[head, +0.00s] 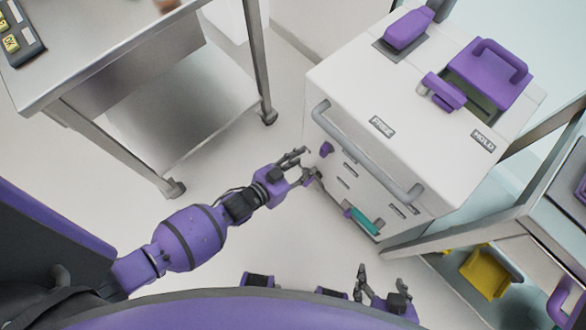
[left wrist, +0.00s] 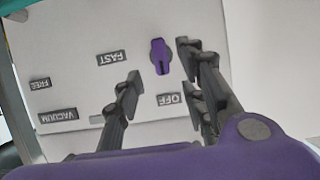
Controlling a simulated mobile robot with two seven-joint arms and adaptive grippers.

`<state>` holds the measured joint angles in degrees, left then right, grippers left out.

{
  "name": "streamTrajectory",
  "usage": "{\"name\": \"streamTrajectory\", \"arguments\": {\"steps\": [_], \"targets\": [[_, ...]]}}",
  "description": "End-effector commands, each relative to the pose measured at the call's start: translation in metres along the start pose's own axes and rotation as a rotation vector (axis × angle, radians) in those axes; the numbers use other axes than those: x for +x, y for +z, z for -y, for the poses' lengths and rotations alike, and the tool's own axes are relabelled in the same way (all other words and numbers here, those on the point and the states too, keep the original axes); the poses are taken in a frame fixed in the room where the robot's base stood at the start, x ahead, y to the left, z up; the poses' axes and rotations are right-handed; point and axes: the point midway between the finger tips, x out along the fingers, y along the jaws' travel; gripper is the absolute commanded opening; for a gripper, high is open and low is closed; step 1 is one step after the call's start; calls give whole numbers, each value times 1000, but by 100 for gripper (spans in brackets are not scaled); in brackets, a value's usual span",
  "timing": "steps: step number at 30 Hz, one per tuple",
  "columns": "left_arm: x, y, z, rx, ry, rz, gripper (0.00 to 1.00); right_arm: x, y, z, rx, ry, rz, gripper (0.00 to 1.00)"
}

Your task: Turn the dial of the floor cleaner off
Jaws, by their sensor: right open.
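The floor cleaner (head: 350,80) is a white box with a grey bar handle on its front, at upper right in the head view. Its purple dial (head: 326,149) is on the front face, below the handle's left end. In the left wrist view, the dial (left wrist: 159,56) points roughly up-down in the picture, among upside-down FAST, OFF (left wrist: 169,99), FREE and VACUUM labels. My left gripper (head: 308,162) is open close to the front face. In its wrist view the fingers (left wrist: 160,66) stand either side of the dial; contact is not visible. My right gripper (head: 382,277) is open and empty low in the head view.
A metal cart (head: 190,95) stands at left, a metal table (head: 545,225) at right with a yellow container (head: 485,270) below. A teal part (head: 364,221) is low on the cleaner's front. Purple parts (head: 487,75) sit on its top. Floor is free between.

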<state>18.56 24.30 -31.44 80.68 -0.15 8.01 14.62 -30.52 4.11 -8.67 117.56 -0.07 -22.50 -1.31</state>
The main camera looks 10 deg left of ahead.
Motion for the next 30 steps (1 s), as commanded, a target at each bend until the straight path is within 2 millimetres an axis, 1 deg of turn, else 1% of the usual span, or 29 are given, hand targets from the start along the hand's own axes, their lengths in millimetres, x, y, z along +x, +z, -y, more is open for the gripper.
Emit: {"name": "streamTrajectory", "arguments": {"steps": [1,3,6,9,13,28,30], "targets": [[-11,1,0,0,-1,1,38,0,0,0,0,0,0,68],[-23,0,0,0,0,1,38,0,0,0,0,0,0,68],[-35,0,1,0,-1,0,38,0,0,0,0,0,0,68],[-42,0,0,0,-1,0,38,0,0,0,1,0,0,68],[-44,-1,0,-1,-1,-1,38,0,0,0,1,0,0,68],[-44,0,0,0,-1,-1,38,0,0,0,0,0,-1,68],[-44,2,1,13,-3,11,38,0,0,0,0,0,-1,68]]}}
